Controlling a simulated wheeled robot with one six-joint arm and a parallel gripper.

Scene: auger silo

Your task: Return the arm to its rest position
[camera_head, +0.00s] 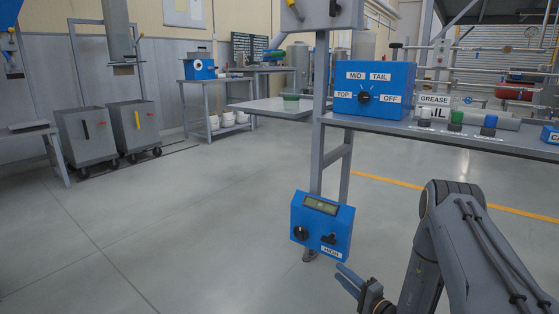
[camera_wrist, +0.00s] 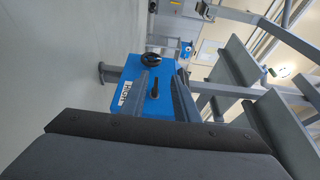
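My arm (camera_head: 430,255) comes in from the lower right in the head view and is bent, with its elbow raised. My gripper (camera_head: 340,271) is low at its end, in front of and below a blue control box (camera_head: 323,244). Its two fingers look apart, with nothing seen between them. In the wrist view my gripper (camera_wrist: 156,82) points at the blue box (camera_wrist: 132,78), which appears turned on its side. The box carries a display, a round black knob (camera_head: 300,233), a black lever (camera_head: 329,239) and a HIGH label. I cannot tell whether the fingers touch the box.
A bench (camera_head: 470,137) at the right holds a blue TOP/MID/TAIL/OFF selector box (camera_head: 388,90) and several small jars. A post (camera_head: 318,150) stands behind the lower box. Grey wheeled bins (camera_head: 135,125) stand at the left. The floor (camera_head: 190,215) left of my arm is clear.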

